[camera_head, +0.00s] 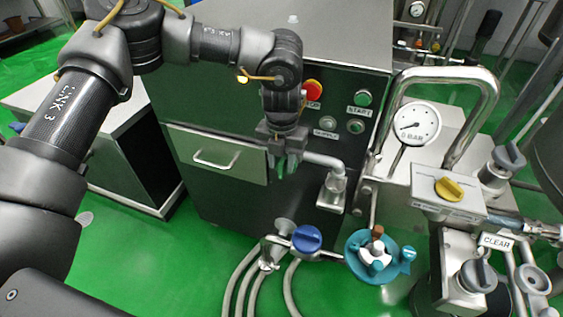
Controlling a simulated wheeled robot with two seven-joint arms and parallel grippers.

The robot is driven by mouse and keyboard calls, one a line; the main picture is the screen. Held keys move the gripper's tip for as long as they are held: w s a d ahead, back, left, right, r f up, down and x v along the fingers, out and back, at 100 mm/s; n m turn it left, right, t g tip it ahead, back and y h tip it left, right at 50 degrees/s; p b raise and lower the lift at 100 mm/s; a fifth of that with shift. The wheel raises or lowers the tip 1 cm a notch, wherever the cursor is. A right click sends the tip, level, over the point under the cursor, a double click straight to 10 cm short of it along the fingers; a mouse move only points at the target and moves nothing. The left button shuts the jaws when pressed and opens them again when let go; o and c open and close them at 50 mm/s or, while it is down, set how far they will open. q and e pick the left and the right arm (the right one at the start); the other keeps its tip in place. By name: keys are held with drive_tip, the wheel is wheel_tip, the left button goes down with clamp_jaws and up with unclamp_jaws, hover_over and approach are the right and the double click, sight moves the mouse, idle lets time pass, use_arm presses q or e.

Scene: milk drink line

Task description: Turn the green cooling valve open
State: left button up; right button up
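A teal-green round valve wheel (378,270) with a pale hub and a brown stem tip sits at the lower middle right, beside the steel pipework. It is the greenest handle in view, and I see no label on it. My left gripper (284,168) points down in front of the dark cabinet, above and to the left of the wheel and clear of it. Its fingertips show green and look close together. I cannot tell whether they are apart or shut, and I see no object held. My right gripper is not in view.
A blue knob (306,238) sits just left of the wheel, with hoses below. A steel spout (333,180) stands close right of my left gripper. A gauge (413,123), a yellow knob (449,188) and grey knobs crowd the right. A red button (313,88) is behind my wrist.

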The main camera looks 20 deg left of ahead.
use_arm(q)
drive_tip(key=shift+f, duration=0.35)
drive_tip(key=shift+c, duration=0.4)
clamp_jaws()
